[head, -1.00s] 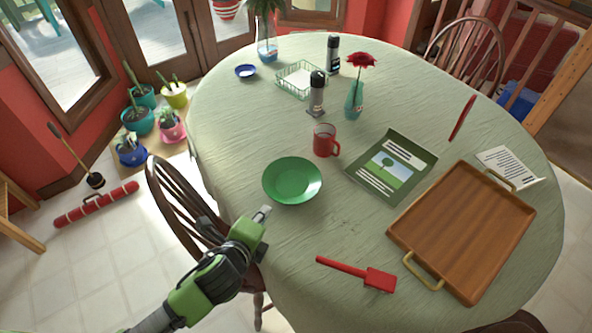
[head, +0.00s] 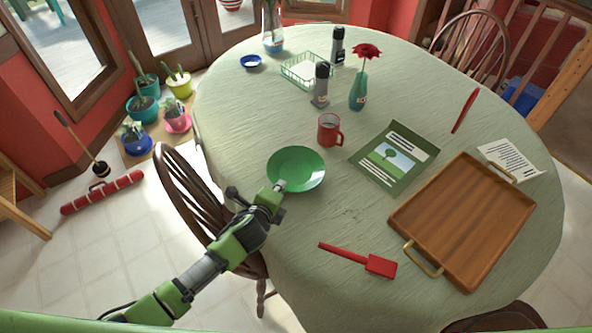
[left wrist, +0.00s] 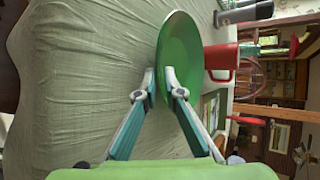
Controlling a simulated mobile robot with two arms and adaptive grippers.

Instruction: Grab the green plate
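The green plate (head: 296,160) lies flat on the table, left of the tray. My left gripper (head: 281,187) is at the plate's near edge, its tip overlapping the rim in the head view. In the left wrist view the plate (left wrist: 182,50) appears nearly edge-on. There the fingers of my left gripper (left wrist: 160,80) stand apart, one on each side of the rim, with a gap still between them. Whether either finger touches the plate I cannot tell. My right gripper is not in view.
A red mug (head: 328,130) stands just behind the plate; a green booklet (head: 408,138) lies to its right. A red spatula (head: 380,266) and wooden tray (head: 470,215) are nearer. A chair (head: 190,190) stands beside my left arm. Bare tablecloth surrounds the plate's left side.

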